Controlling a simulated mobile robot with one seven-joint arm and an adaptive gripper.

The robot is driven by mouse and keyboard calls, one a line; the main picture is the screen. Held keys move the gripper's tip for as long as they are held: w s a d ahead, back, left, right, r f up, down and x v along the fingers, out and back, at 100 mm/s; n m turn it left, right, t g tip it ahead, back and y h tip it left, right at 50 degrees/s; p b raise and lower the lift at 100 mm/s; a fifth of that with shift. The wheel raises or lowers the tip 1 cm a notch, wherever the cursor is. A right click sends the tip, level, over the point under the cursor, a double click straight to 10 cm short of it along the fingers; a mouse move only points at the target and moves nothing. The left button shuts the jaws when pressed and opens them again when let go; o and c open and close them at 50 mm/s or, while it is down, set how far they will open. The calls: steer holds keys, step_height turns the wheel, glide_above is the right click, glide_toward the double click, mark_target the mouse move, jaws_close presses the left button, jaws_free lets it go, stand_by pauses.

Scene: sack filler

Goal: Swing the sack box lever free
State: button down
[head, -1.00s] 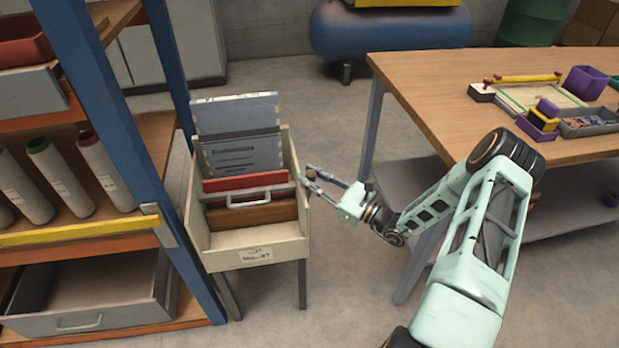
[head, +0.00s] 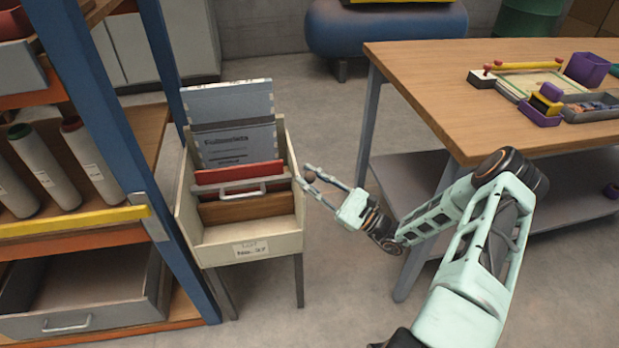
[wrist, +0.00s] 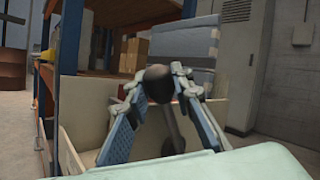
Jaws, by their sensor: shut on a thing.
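The sack box (head: 250,245) is a cream open-topped box on legs, left of the middle in the head view. It holds upright grey packs (head: 238,147), a red divider (head: 238,174), a pale plate with a handle and a brown panel. The lever's dark round knob (wrist: 157,84) is in the middle of the wrist view, with a grey rod below it. My gripper (head: 309,174) is shut on the knob at the box's right side. Both fingers also show in the wrist view (wrist: 158,92), one on each side of the knob.
A blue-and-orange shelf rack (head: 125,150) with a yellow rail (head: 75,222) stands close left of the box. A wooden-topped workbench (head: 440,85) with small items is at the right, near my arm. Bare floor (head: 330,270) lies between box and bench.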

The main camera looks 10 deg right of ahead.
steer(key=c, duration=1.7)
jaws_free()
steer(key=shift+o, duration=0.2)
steer(key=shift+r, duration=0.1)
